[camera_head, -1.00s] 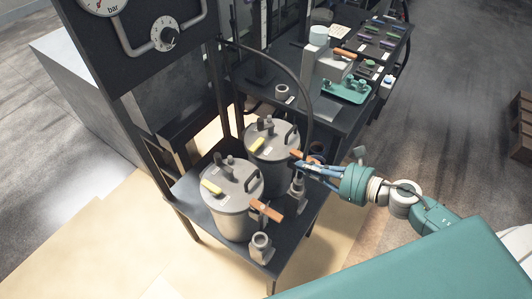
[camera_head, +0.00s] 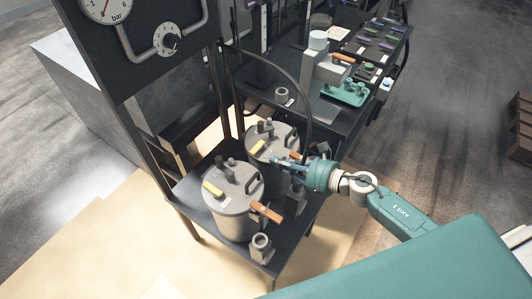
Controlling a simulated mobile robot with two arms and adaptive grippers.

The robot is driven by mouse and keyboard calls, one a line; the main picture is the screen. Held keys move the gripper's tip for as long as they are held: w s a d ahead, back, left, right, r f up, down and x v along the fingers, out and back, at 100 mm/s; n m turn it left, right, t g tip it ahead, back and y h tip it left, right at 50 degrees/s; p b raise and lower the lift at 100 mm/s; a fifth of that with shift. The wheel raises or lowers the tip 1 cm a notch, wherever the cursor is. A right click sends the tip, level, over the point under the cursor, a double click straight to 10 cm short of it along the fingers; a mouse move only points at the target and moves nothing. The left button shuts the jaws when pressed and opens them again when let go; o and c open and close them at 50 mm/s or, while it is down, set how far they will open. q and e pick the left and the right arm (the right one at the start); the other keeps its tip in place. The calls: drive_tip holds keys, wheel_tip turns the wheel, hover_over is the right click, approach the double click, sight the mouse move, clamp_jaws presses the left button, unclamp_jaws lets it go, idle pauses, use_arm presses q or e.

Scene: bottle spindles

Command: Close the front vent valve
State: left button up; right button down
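Two grey lidded pots stand on a dark stand, a front pot (camera_head: 234,219) and a back pot (camera_head: 260,165). The front pot's lid has a yellow lever (camera_head: 213,188), black fittings and a handle; an orange lever (camera_head: 267,212) sticks out from its side. The back pot has a similar yellow lever (camera_head: 258,147) and an orange lever (camera_head: 294,156), partly hidden by my gripper. Which part is the front vent valve is not clear. My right gripper (camera_head: 274,161) points left over the back pot's near right side; its finger gap and any contact are unclear. My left gripper is not in view.
A grey fitting (camera_head: 261,242) stands at the stand's front corner. A dark hose (camera_head: 306,85) arches behind the pots. A bench behind holds a green tray (camera_head: 346,93) and tools.

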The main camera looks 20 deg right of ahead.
sight(266, 161)
drive_tip(key=shift+w+a+f+p, duration=0.1)
drive_tip(key=shift+w+a+p, duration=0.25)
drive_tip(key=shift+w+a, duration=0.5)
drive_tip(key=shift+w+a+p, duration=0.35)
drive_tip(key=shift+w+a, duration=0.25)
drive_tip(key=shift+w, duration=0.4)
